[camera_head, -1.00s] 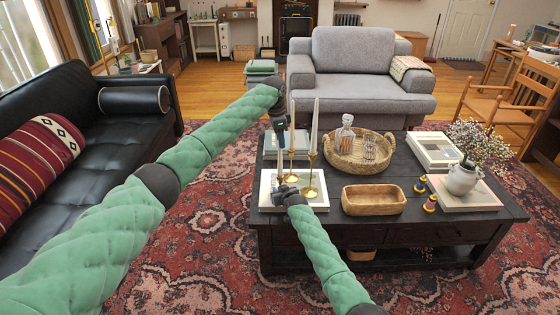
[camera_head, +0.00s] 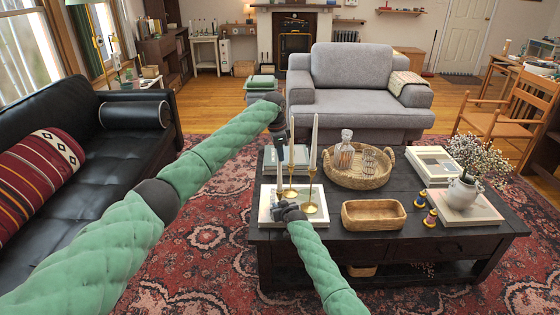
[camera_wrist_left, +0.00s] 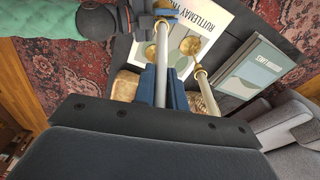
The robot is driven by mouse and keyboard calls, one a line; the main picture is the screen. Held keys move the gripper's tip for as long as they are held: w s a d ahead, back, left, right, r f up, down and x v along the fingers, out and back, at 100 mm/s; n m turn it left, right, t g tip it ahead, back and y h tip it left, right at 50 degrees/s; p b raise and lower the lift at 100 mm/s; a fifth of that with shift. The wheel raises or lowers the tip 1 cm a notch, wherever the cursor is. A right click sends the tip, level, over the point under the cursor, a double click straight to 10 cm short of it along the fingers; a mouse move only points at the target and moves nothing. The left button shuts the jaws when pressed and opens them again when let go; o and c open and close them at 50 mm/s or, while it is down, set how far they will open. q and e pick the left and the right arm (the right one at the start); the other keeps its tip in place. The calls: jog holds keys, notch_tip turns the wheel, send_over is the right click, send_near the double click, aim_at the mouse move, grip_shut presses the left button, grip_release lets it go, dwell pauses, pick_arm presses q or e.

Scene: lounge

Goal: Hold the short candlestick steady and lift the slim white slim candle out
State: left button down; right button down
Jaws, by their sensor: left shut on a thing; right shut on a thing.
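The slim white candle (camera_head: 281,176) stands upright between my two grippers. My left gripper (camera_head: 280,146) is shut on it from above; the left wrist view shows the candle (camera_wrist_left: 161,52) running between the blue fingers. My right gripper (camera_head: 287,208) is low over the white book and shut on the short candlestick. That candlestick is mostly hidden by the right gripper (camera_wrist_left: 158,14), so I cannot tell whether the candle's lower end is still in its cup.
Two taller brass candlesticks with white candles (camera_head: 314,140) (camera_head: 291,152) stand close by on the book (camera_head: 265,213). A wooden bowl (camera_head: 373,215), a wicker tray (camera_head: 340,178) with a decanter, and a vase (camera_head: 464,190) are further right on the dark table (camera_head: 440,222).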

pick_arm(q)
notch_tip(320, 180, up, 9)
jog(key=shift+f, duration=0.1)
pick_arm(e)
jog(key=shift+f, duration=0.1)
jog(key=c, duration=1.4)
grip_release()
